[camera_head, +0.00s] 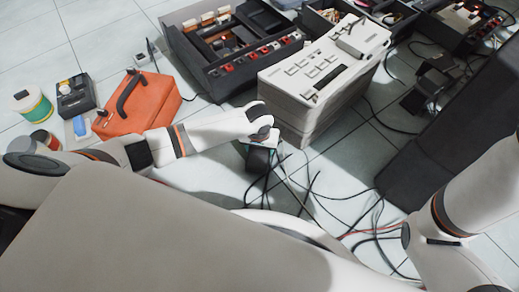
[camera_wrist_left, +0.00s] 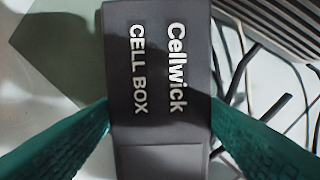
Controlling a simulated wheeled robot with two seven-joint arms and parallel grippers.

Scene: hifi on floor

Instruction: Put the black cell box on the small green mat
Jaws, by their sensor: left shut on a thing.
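The black cell box (camera_wrist_left: 160,85), lettered "Cellwick CELL BOX", fills the middle of the left wrist view. My left gripper (camera_wrist_left: 158,118) is shut on it, with one teal finger against each long side. In the head view my left gripper (camera_head: 262,143) points down in front of the pale hi-fi unit, and the dark box (camera_head: 258,160) shows just below it. A grey-green flat patch, seemingly the small green mat (camera_wrist_left: 60,55), lies beyond and left of the box in the wrist view, partly covered by it. Whether the box touches it I cannot tell. My right gripper is out of view.
Loose black cables (camera_head: 300,190) lie on the tiles right of the box. A pale hi-fi unit (camera_head: 325,70) stands just behind the gripper. An orange case (camera_head: 140,105) is at left, and a tall dark panel (camera_head: 450,130) at right.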

